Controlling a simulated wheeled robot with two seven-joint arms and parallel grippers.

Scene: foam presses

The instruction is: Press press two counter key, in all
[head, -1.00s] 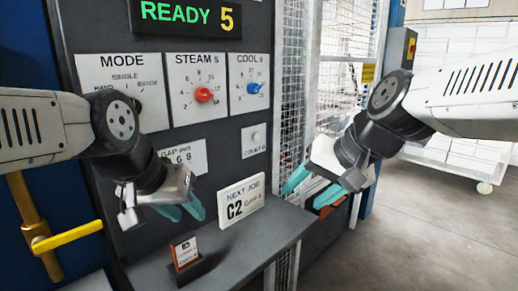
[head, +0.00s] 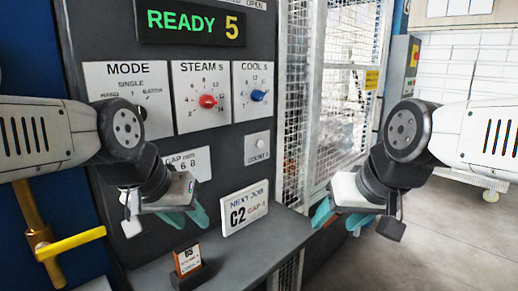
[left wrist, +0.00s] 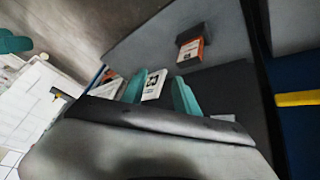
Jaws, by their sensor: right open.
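The counter key (head: 261,141) is a small round pale button on a light plate, whose small lettering seems to read COUNT, right of the middle of the dark press panel. Nothing touches it. My left gripper (head: 186,216) is below and left of the key, in front of the panel's lower part, with teal fingers apart and empty. In the left wrist view its fingers (left wrist: 160,92) stand apart, with a white card behind them. My right gripper (head: 337,218) is open and empty, below and right of the key. The display (head: 194,23) reads READY 5.
The red steam knob (head: 208,101) and blue cool knob (head: 258,96) sit above the key. A C2 job card (head: 244,208) and an orange card holder (head: 187,262) stand on the grey shelf (head: 240,262). A yellow handle (head: 70,243) is at left. Wire mesh (head: 346,105) is at right.

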